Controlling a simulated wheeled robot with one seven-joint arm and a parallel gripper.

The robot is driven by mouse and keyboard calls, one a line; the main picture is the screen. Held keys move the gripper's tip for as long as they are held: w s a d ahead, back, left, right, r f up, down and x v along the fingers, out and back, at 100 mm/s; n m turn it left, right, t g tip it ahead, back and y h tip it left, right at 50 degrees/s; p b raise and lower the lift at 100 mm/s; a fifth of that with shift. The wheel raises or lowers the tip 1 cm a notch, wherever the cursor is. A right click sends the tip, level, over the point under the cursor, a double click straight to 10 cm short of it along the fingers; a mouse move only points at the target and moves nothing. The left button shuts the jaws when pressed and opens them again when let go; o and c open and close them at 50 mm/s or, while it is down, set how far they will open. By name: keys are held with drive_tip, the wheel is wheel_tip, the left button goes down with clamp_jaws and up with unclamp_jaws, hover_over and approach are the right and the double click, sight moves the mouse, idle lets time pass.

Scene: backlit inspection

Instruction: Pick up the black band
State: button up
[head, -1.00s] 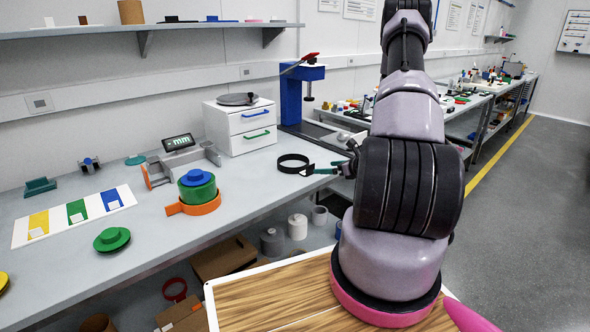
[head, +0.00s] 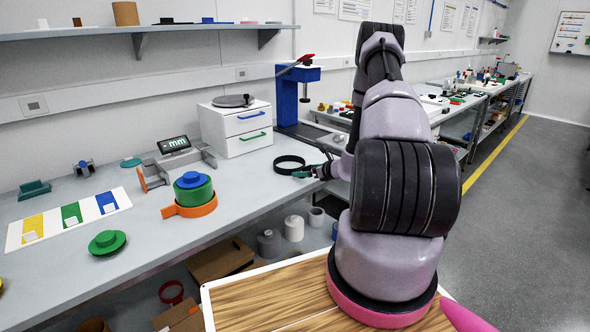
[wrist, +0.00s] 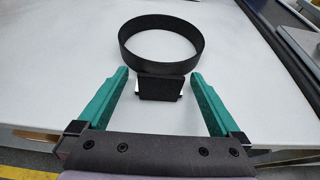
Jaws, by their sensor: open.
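The black band (head: 290,157) is a round ring with a block-like tab on its near side. It lies on the grey workbench (head: 240,188), near its right end. In the wrist view the band (wrist: 160,66) is ahead of my gripper, and its black tab (wrist: 159,88) sits between the tips of the two green fingers. My gripper (wrist: 160,84) is open, with a gap on each side of the tab. In the head view my gripper (head: 298,174) is at the near right side of the band, partly hidden by my arm.
A white drawer unit (head: 237,128) and a blue press (head: 298,95) stand behind the band. A green and blue stack in an orange band (head: 190,208) stands to the left. The bench around the black band is clear.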

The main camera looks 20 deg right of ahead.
drive_tip(key=c, duration=1.1)
drive_tip(key=shift+o, duration=0.2)
